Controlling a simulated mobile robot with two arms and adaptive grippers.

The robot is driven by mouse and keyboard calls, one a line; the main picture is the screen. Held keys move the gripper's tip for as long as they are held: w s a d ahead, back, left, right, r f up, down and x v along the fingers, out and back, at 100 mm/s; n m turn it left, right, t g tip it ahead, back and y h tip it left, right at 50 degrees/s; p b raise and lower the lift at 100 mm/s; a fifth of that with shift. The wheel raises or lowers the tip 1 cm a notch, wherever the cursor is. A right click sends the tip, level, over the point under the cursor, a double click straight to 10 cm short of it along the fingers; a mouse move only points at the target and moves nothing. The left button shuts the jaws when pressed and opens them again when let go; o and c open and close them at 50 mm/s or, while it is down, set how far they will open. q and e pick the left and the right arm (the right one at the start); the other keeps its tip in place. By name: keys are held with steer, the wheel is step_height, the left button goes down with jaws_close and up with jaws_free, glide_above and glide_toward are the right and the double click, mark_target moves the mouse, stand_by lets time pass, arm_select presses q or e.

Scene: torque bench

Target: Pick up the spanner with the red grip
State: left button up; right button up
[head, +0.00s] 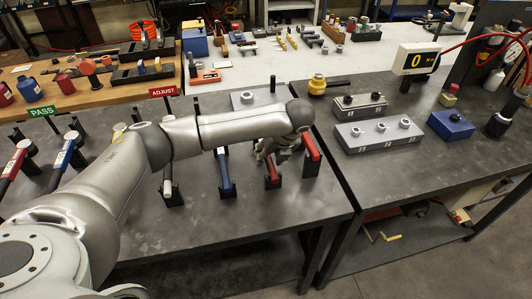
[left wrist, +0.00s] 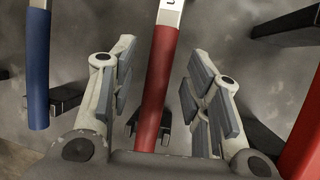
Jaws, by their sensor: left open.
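A spanner with a red grip (head: 272,172) rests upright in a black holder on the dark bench. In the left wrist view its red grip (left wrist: 157,90) runs between the two finger pads, with a visible gap on each side. My left gripper (head: 277,147) is open around this grip and partly hides the spanner's upper part in the head view. A second tool with a red grip (head: 310,144) stands just to the right, and its red part also shows in the left wrist view (left wrist: 305,135). My right gripper is not in view.
A blue-grip spanner (head: 225,172) stands close on the left, also in the left wrist view (left wrist: 38,75). More racked tools, including another blue one (head: 64,155), stand farther left. A grey socket block (head: 380,134) and a display (head: 417,58) are to the right.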

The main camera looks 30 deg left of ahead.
arm_select(q)
jaws_close()
steer(key=shift+r, duration=0.15)
